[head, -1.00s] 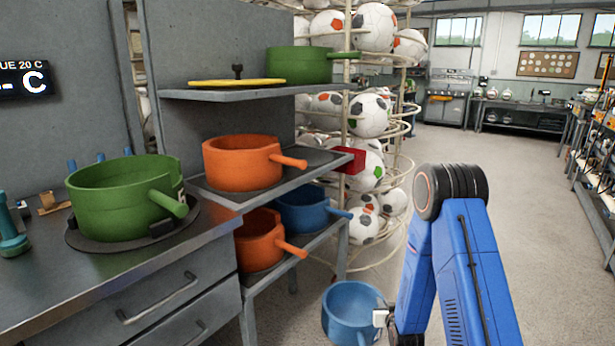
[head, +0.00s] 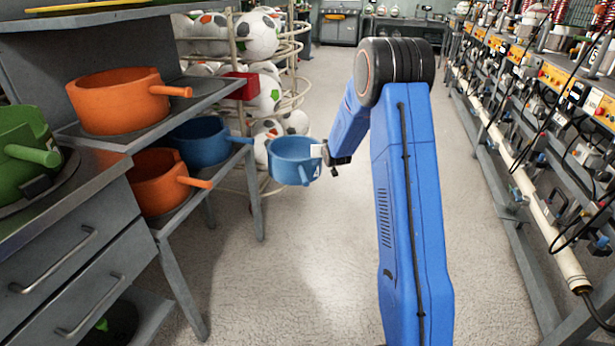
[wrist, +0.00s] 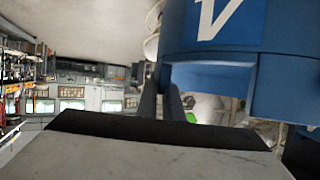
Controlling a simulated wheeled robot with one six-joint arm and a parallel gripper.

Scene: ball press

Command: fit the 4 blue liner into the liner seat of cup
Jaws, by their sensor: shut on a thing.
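A light blue pot-like liner (head: 291,160) with a round wall hangs in the air in the head view, left of my arm's end. My gripper (head: 325,154) is shut on it at its right side, by a pale tab or handle. In the wrist view the liner (wrist: 210,55) fills the upper right, with a white mark on its wall. The jaws' hold is mostly hidden there by a grey surface. I cannot make out a cup with a liner seat.
Orange pots (head: 118,100) and a dark blue pot (head: 205,141) stand on the shelves at left. A green pot (head: 25,150) sits on the counter. A ball rack (head: 292,52) stands behind the liner. Machines (head: 560,95) line the right. The floor between is clear.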

